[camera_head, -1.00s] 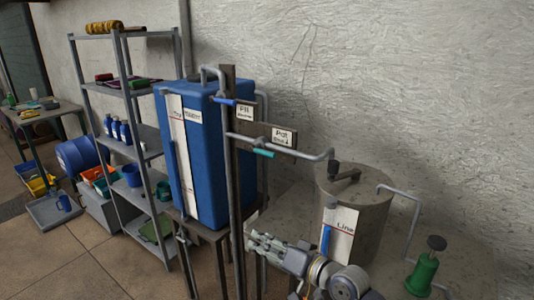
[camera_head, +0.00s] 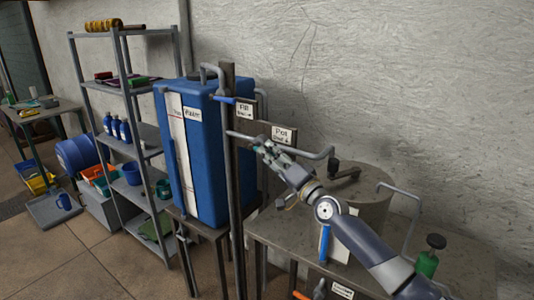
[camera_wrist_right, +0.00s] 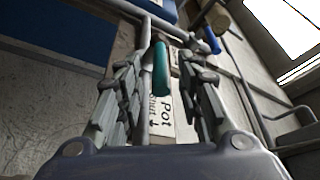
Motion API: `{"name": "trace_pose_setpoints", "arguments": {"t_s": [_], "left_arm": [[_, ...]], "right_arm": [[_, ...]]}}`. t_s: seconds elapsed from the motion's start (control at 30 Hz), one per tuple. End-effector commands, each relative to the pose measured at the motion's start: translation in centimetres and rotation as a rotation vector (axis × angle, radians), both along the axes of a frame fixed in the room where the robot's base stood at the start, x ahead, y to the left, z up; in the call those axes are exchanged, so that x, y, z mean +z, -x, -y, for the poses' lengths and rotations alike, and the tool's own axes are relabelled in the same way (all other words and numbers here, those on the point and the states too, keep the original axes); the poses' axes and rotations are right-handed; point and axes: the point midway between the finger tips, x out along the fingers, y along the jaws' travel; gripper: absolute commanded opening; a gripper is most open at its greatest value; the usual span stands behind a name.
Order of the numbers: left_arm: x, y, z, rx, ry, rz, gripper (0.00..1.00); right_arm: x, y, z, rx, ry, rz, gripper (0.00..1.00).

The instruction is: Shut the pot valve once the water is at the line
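The pot valve's teal handle (camera_wrist_right: 160,68) hangs on its pipe, beside the pot sign (camera_wrist_right: 165,118). My right gripper (camera_head: 266,149) is at this valve in the head view and largely hides the handle. In the right wrist view my right gripper (camera_wrist_right: 161,72) is open, one finger on each side of the handle, with gaps showing. My left gripper is out of view.
A blue tank (camera_head: 207,150) stands left of the post, with the fill valve's blue handle (camera_head: 224,101) above the pot valve. A green hand pump (camera_head: 428,262) stands right of the pot. A grey shelf (camera_head: 135,130) with bottles and tubs is at the left.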

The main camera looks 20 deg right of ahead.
Motion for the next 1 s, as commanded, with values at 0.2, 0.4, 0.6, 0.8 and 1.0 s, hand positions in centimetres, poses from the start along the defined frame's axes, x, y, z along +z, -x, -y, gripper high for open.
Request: {"name": "trace_pose_setpoints", "arguments": {"t_s": [0.2, 0.4, 0.6, 0.8, 1.0], "left_arm": [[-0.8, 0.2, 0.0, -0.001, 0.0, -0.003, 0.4], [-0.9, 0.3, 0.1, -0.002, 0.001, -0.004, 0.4], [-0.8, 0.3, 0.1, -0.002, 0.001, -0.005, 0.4], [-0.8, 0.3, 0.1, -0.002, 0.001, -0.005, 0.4], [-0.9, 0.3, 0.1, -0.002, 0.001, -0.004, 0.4]], "right_arm": [[0.3, -1.8, -0.7, 0.002, -0.001, 0.0, 0.34], [0.4, -2.2, -0.8, 0.001, 0.0, 0.0, 0.34], [0.5, -2.2, -0.8, 0.001, 0.0, 0.0, 0.34], [0.5, -2.2, -0.8, 0.001, 0.0, 0.0, 0.0], [0.4, -2.2, -0.9, 0.002, -0.001, 0.0, 0.0]]}}
